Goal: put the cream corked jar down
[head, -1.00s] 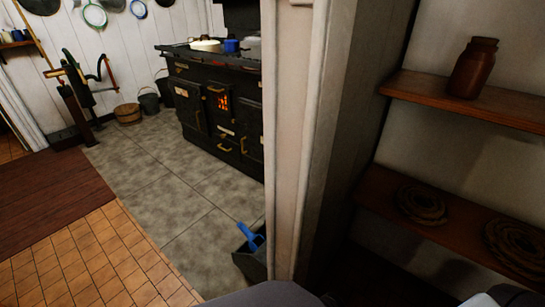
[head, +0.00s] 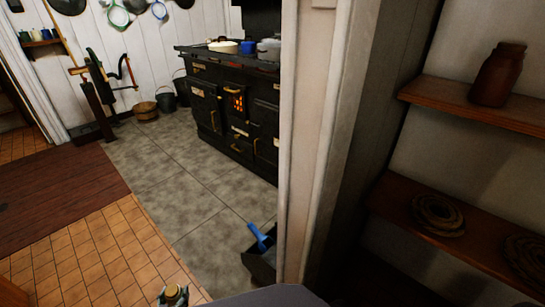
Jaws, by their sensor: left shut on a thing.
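The cork top of the cream corked jar (head: 172,290) shows at the bottom edge of the head view, left of the middle. My left gripper (head: 174,299) is shut on it, with only small dark parts showing around the jar's top. The jar's body is cut off by the frame edge. The jar shows in front of the orange tile floor. My right gripper is not in view.
A wooden shelf (head: 470,108) at the right bears a brown jar (head: 497,75). A lower shelf (head: 395,192) bears coiled rope (head: 438,214). A white post (head: 308,150) divides them from the black stove (head: 235,115). A dark scuttle with a blue scoop (head: 260,237) stands by the post.

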